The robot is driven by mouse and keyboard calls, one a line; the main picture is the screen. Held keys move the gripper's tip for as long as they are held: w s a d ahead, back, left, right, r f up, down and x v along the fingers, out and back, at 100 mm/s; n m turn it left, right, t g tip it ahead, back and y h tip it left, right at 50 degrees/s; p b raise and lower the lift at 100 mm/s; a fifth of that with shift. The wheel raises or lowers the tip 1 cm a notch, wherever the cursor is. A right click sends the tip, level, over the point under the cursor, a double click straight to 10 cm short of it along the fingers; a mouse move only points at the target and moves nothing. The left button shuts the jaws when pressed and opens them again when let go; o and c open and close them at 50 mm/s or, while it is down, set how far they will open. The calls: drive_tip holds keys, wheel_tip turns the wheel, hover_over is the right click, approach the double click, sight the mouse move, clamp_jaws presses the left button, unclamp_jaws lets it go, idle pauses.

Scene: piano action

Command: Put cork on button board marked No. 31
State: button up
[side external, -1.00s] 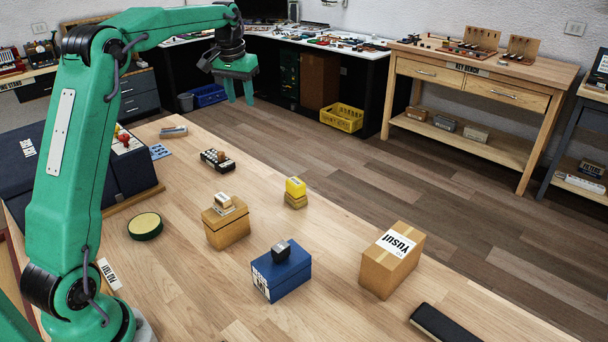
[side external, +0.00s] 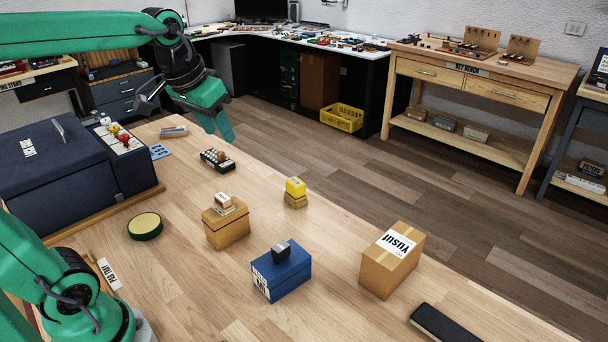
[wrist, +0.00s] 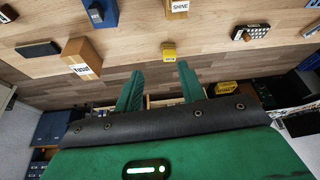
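My gripper (side external: 218,130) is high over the far edge of the bench, its fingers apart and empty; they also show in the wrist view (wrist: 160,72). A small black board with pale round spots (side external: 208,155) lies near that edge, below my gripper. A small brown piece that may be the cork (side external: 222,157) is on or against it; I cannot tell which. Both also show at the upper right of the wrist view, the board (wrist: 259,31) and the brown piece (wrist: 243,35). I can read no No. 31 marking.
A dark blue case (side external: 55,185) is at left.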

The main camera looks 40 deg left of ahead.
drive_tip(key=s+d+f, duration=0.2)
drive_tip(key=s+f, duration=0.1)
drive_tip(key=s, duration=0.2)
drive_tip(key=s+d+f+m+t, duration=0.1)
drive_tip(key=s+d+f, duration=0.1)
drive_tip(key=s, duration=0.3)
drive_tip(key=shift+s+d+f+h, duration=0.3)
drive_tip(key=shift+f, duration=0.45)
